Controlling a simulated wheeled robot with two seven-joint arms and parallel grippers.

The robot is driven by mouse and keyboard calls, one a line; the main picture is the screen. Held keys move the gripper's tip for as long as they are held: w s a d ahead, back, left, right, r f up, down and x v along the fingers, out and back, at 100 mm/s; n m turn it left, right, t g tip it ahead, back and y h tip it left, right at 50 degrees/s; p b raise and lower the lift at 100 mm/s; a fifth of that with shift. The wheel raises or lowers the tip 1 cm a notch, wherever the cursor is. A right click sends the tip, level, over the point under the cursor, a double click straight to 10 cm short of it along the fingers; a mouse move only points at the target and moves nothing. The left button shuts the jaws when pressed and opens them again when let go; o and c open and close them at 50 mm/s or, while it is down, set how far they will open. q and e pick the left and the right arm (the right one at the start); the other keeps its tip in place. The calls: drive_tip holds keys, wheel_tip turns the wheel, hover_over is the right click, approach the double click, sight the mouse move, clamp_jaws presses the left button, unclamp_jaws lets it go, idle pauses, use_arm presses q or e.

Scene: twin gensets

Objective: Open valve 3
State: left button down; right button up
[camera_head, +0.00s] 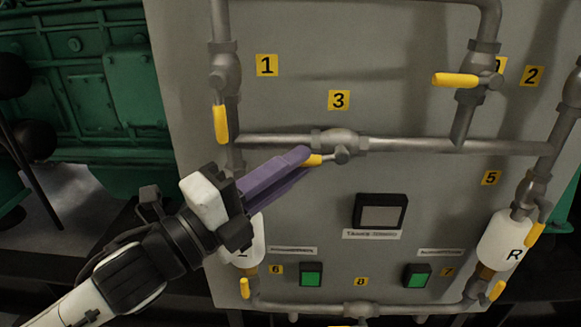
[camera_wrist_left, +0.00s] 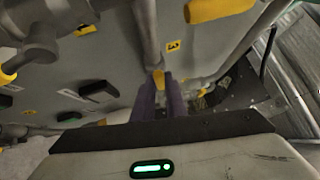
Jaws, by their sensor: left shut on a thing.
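Valve 3 (camera_head: 340,142) is a grey metal valve on the horizontal pipe, just below the yellow "3" label (camera_head: 339,100). Its yellow handle (camera_head: 314,160) points left from the stem, roughly along the pipe and slightly below it. My left gripper (camera_head: 305,157), with purple fingers, comes in from the lower left and is shut on this handle. The fingers hide most of the handle, and only its end near the stem shows. In the left wrist view the yellow handle (camera_wrist_left: 158,78) shows between the purple fingertips. My right gripper is in neither view.
Valve 1's yellow handle (camera_head: 221,124) hangs down just left of the fingers. Another yellow handle (camera_head: 455,80) lies at the upper right. A dark-framed display (camera_head: 381,212) and green buttons (camera_head: 311,279) sit lower on the grey panel. White canister R (camera_head: 502,242) is at right.

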use_arm(q)
drive_tip(key=c, duration=1.8)
unclamp_jaws()
drive_tip(key=shift+o, duration=0.2)
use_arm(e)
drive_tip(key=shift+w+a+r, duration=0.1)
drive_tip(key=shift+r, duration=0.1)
